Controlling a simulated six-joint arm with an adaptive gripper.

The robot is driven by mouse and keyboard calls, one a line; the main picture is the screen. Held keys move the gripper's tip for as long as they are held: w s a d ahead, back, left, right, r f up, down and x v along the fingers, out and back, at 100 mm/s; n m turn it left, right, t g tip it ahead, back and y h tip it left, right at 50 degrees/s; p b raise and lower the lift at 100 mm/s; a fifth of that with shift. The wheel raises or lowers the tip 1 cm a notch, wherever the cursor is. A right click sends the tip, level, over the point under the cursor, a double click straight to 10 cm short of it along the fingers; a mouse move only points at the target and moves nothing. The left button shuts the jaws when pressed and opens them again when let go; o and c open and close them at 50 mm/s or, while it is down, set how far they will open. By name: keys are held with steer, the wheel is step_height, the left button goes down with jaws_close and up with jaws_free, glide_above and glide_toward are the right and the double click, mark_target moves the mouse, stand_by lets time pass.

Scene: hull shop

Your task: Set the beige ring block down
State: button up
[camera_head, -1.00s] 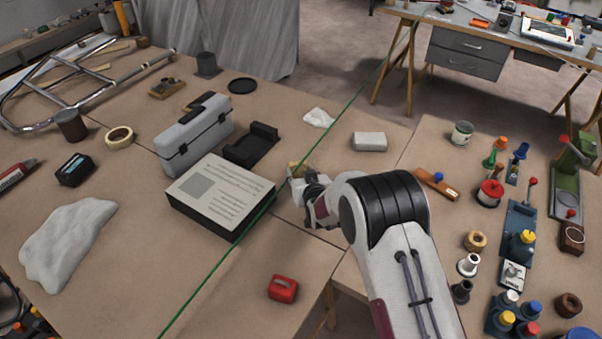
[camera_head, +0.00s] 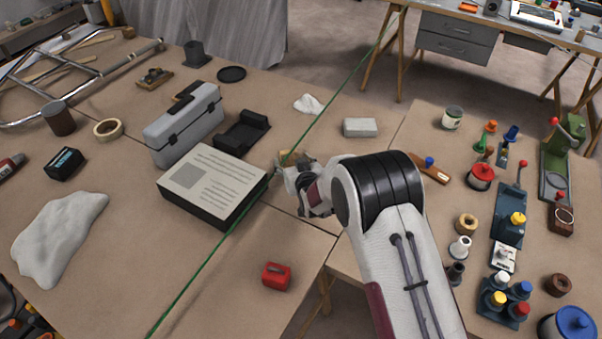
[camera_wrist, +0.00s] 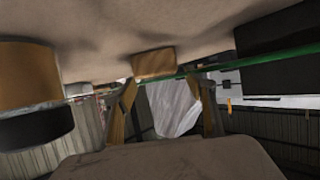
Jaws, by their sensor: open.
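A small beige block (camera_head: 282,157), which I take to be the beige ring block, shows just beyond my gripper (camera_head: 291,171) in the head view, right of the booklet-topped black box. My gripper and wrist partly cover it. In the wrist view the table is at the top of the picture, and the block (camera_wrist: 153,62) appears to rest against its surface. The fingers of my gripper (camera_wrist: 167,90) are apart, with the block near their tips. They do not appear to clamp it. The hole of the ring cannot be made out.
The black box (camera_head: 215,205) stands close left of my gripper. A green string (camera_head: 340,95) crosses the table beside it. A black tray (camera_head: 242,132), a grey block (camera_head: 361,127) and a white cloth (camera_head: 308,104) lie behind. A red object (camera_head: 277,276) lies in front.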

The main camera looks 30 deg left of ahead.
steer(key=shift+v, duration=5.35)
steer(key=shift+f, duration=0.1)
steer(key=shift+w+d+r, duration=0.15)
steer(key=shift+d+r, duration=0.15)
steer(key=shift+r, duration=0.1)
steer(key=w+d+r+m+h, duration=0.1)
steer(key=d+r+m+h, duration=0.1)
steer(key=d+r, duration=0.7)
steer(key=w+d+r+m+h, duration=0.1)
steer(key=d+r+h, duration=0.1)
steer(key=d+r, duration=0.75)
steer(key=s+d+r+m+h, duration=0.15)
steer(key=s+d, duration=0.25)
steer(key=d, duration=0.5)
steer(key=s+d+r+m+h, duration=0.1)
steer(key=s+d+r, duration=0.2)
steer(key=s+d, duration=0.35)
steer(key=s+d+m+g+h, duration=0.2)
steer(key=s+d+m+g, duration=0.1)
steer(key=s+d, duration=1.2)
steer(key=s, duration=0.5)
steer(key=shift+s+d+r, duration=0.2)
